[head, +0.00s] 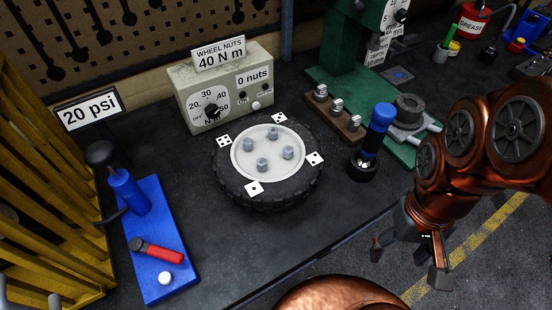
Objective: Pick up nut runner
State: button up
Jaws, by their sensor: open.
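The nut runner (379,128) appears to be the upright tool with a blue cylindrical top and a black lower part. It stands slightly tilted on the dark bench, right of the wheel, with its base in or on a black round piece (362,165). My gripper (408,263) is open and empty, pointing down past the bench's front edge over the floor. It is below and right of the nut runner in the picture, clearly apart from it.
The wheel (228,187) with several nuts lies left of the nut runner. A wooden block (340,122) with metal sockets and a green press (345,50) stand behind it. A grey torque box (228,88) and a blue pump (157,235) are further left. Bare bench lies in front.

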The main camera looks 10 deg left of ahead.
aim_at(384, 115)
jog(key=u, duration=0.15)
jog(key=k, duration=0.75)
jog(key=u, duration=0.65)
